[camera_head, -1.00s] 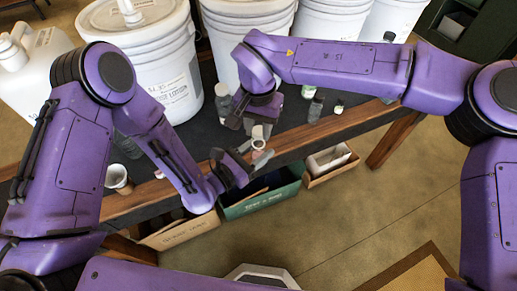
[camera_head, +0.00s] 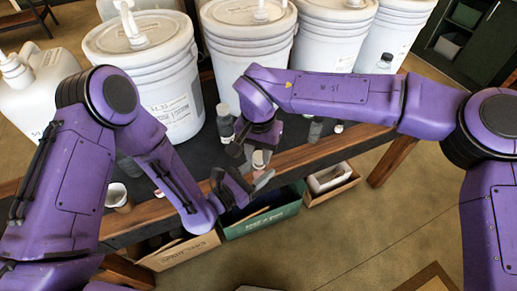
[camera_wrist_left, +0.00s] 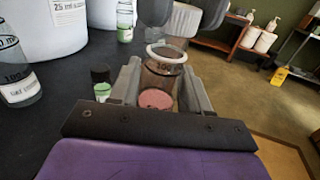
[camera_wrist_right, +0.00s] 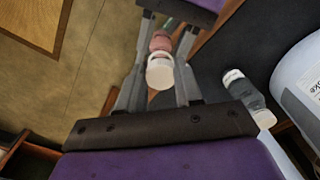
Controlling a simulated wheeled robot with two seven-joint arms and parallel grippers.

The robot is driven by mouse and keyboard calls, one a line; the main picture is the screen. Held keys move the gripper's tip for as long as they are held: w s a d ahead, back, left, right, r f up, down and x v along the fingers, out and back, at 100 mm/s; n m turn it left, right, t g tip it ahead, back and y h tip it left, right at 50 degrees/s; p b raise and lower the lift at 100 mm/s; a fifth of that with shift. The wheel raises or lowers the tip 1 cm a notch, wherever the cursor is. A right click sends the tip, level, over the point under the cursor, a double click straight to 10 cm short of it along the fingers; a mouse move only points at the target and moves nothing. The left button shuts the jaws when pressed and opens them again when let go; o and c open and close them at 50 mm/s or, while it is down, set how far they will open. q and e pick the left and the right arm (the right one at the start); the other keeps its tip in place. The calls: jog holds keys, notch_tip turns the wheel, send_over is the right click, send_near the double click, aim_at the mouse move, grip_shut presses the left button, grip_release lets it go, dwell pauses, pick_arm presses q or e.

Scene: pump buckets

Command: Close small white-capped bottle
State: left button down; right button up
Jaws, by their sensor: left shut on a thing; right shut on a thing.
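The small clear bottle holds pink liquid (camera_wrist_left: 155,98). In the left wrist view it stands between the fingers of my left gripper (camera_wrist_left: 160,92), which is shut on it. My left gripper also shows in the head view (camera_head: 243,183). The white cap (camera_wrist_right: 160,72) is between the fingers of my right gripper (camera_wrist_right: 158,80), with the pink bottle just beyond it. My right gripper (camera_head: 252,140) is above the left one in the head view, where the cap (camera_head: 259,158) shows small between them. I cannot tell whether the cap is seated on the neck.
White pump buckets (camera_head: 165,85) line the back of the dark table. A white-capped bottle (camera_head: 225,122) and a grey bottle (camera_head: 316,130) stand near the grippers. A paper cup (camera_head: 118,197) is at the left front. A green box (camera_head: 262,222) is below the table edge.

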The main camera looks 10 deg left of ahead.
jog(key=shift+f, duration=0.55)
dwell(0.4)
